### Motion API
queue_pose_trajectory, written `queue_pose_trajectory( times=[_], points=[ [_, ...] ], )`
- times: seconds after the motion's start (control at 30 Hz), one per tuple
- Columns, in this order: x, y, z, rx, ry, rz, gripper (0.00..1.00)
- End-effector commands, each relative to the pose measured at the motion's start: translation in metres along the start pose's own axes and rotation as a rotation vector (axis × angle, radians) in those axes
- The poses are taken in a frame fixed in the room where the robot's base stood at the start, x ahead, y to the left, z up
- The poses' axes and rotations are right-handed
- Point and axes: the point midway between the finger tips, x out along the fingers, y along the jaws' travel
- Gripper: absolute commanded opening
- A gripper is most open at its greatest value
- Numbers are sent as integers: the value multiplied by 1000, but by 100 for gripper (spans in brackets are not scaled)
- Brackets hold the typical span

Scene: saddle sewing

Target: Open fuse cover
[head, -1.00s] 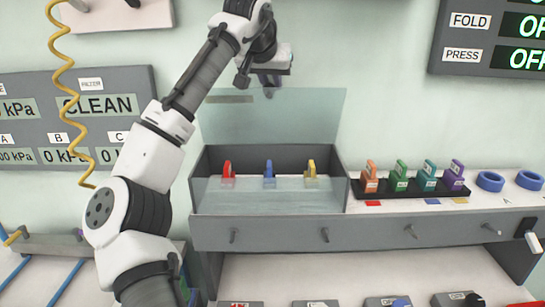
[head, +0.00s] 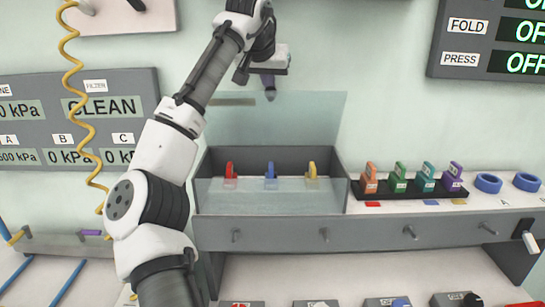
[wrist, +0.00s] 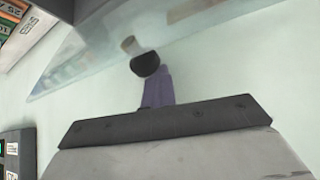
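The fuse cover (head: 300,120) is a clear, pale panel standing raised behind the grey fuse box (head: 265,233). The box is open at the top. A red fuse (head: 230,170), a blue fuse (head: 270,170) and a yellow fuse (head: 311,170) stand in it behind a clear front pane. My gripper (head: 269,92) is above the box, in front of the cover's upper part; contact cannot be told. Its purple fingers look together, with nothing seen between them. In the wrist view my gripper (wrist: 146,65) shows a dark tip near the clear cover (wrist: 85,68).
A black rack (head: 410,192) of orange, green, teal and purple fuses stands right of the box. Blue rings (head: 488,184) lie further right. A yellow coiled hose (head: 72,70) hangs at left. Wall displays flank the box. The wall area right of the cover is clear.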

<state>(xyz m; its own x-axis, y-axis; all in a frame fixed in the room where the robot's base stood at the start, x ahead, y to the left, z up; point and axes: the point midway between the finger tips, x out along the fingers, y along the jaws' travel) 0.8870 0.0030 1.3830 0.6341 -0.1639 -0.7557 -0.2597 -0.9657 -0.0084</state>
Motion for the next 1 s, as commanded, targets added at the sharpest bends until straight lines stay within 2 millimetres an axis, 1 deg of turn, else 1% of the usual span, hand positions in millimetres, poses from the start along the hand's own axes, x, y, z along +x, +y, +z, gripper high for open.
queue_pose_trajectory(
  times=[0.03, 0.1, 0.23, 0.33, 0.73, 0.83, 0.87, 0.97, 1.0],
  points=[
    [0, -4, -20, -10, 89, -1, 3],
    [1, -4, -20, -10, 89, -1, 12],
    [0, -4, -20, -10, 89, 0, 12],
    [-6, -4, -20, -10, 89, 0, 12],
    [-44, -3, -22, -10, 97, 0, 12],
    [-52, -3, -22, -9, 97, 0, 15],
    [-55, -3, -22, -9, 98, -1, 20],
    [-62, -3, -21, -9, 97, 0, 52],
    [-64, -3, -21, -9, 94, 0, 52]
  ],
)
